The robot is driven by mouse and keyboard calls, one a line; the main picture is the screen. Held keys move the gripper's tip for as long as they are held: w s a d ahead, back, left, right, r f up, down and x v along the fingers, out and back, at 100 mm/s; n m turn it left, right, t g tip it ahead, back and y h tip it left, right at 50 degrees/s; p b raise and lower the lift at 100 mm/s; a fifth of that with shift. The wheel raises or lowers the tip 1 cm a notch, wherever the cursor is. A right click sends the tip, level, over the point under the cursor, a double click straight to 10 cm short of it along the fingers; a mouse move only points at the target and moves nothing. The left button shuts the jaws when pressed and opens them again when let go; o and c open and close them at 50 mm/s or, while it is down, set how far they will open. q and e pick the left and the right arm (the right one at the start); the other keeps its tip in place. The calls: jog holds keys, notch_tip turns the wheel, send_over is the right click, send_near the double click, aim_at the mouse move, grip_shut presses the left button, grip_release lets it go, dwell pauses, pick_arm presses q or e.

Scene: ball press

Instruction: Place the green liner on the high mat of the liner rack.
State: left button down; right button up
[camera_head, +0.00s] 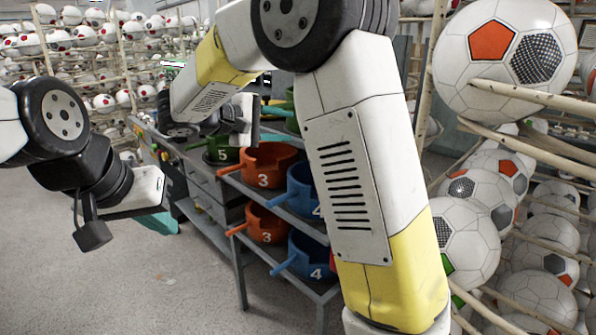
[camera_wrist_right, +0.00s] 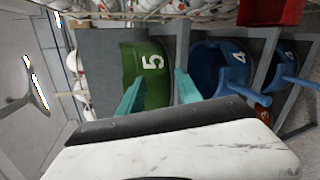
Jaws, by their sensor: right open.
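In the right wrist view the green liner (camera_wrist_right: 152,85) shows between the two teal fingertips of my right gripper (camera_wrist_right: 158,90). That gripper is open, with one finger at each side of the liner in the picture; I cannot tell whether they touch it. My left gripper (camera_head: 163,220) is at the left, away from the rack, and its jaws are mostly hidden. I cannot make out the high mat.
The liner rack (camera_head: 240,262) also holds orange liners marked 3 (camera_head: 270,166) and blue liners marked 4 (camera_head: 305,188) on two levels. Ball racks with several footballs (camera_head: 465,240) stand close at the right. The floor (camera_head: 130,290) at the front left is clear.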

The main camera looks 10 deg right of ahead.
jog(key=s+d+f+m+g+y, duration=0.35)
jog(key=s+d+f+y, duration=0.25)
jog(key=s+d, duration=0.45)
jog(key=s+a+m+t+y, duration=0.1)
jog(key=s+a+m+y, duration=0.1)
jog(key=s+y, duration=0.2)
jog(key=s+a+f+m+t+y, duration=0.1)
jog(key=s+a+m+y, duration=0.1)
jog(key=s, duration=0.8)
jog(key=m+y, duration=0.1)
jog(key=y, duration=0.1)
jog(key=shift+s+f+y, duration=0.25)
jog(key=shift+s+y, duration=0.15)
jog(key=shift+a, duration=0.1)
